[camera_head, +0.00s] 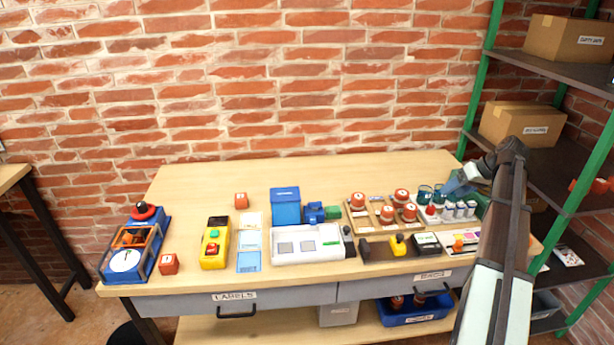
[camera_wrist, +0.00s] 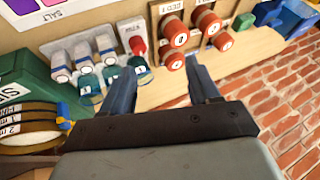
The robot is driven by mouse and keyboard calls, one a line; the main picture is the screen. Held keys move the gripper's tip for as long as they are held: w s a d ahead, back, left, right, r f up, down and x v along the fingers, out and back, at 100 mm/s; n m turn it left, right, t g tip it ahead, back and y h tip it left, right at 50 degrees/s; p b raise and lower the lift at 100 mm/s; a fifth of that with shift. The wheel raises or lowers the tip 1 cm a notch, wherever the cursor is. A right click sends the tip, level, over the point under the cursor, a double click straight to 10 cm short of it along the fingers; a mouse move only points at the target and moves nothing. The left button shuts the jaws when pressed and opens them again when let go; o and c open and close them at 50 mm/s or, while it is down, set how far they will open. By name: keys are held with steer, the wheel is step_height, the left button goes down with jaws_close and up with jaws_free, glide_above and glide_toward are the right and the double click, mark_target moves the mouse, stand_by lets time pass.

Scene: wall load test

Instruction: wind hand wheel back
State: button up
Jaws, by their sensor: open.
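A blue test rig (camera_head: 165,228) stands at the far left end of the table. It has a clear orange-tinted cover and a round white dial (camera_head: 125,260) in front. On its back is a black round part with a red top (camera_head: 143,209), which looks like the hand wheel; its turn position is too small to tell. My gripper (camera_head: 462,184) is at the opposite, right end of the table, far from the rig. In the wrist view my gripper (camera_wrist: 163,88) is open, its two blue fingers apart with nothing between them. The rig is not in the wrist view.
Below my gripper are white bottles (camera_wrist: 82,58), teal-topped cups (camera_wrist: 140,70) and red weights (camera_wrist: 178,35). A yellow button box (camera_head: 215,243), white tray (camera_head: 308,258) and blue bin (camera_head: 286,207) stand mid-table. The table's back strip is clear. A green-posted shelf (camera_head: 540,70) is at right.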

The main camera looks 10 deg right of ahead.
steer(key=w+a+r+m+g+h, duration=0.15)
steer(key=w+a, duration=0.65)
steer(key=a, duration=0.8)
steer(key=w+a+r+m+g, duration=0.15)
steer(key=w+a, duration=0.55)
steer(key=a, duration=0.9)
steer(key=w+a+m+g, duration=0.15)
steer(key=w+a, duration=0.65)
steer(key=a, duration=0.8)
step_height(320, 180, up, 4)
steer(key=f+m+h, duration=0.1)
steer(key=m+h, duration=0.2)
steer(key=m, duration=0.1)
glide_above(140, 203)
steer(key=shift+g, duration=0.25)
step_height(140, 203, down, 12)
steer(key=shift+s+d+f, duration=0.1)
steer(key=shift+f, duration=0.1)
steer(key=shift+c, duration=0.4)
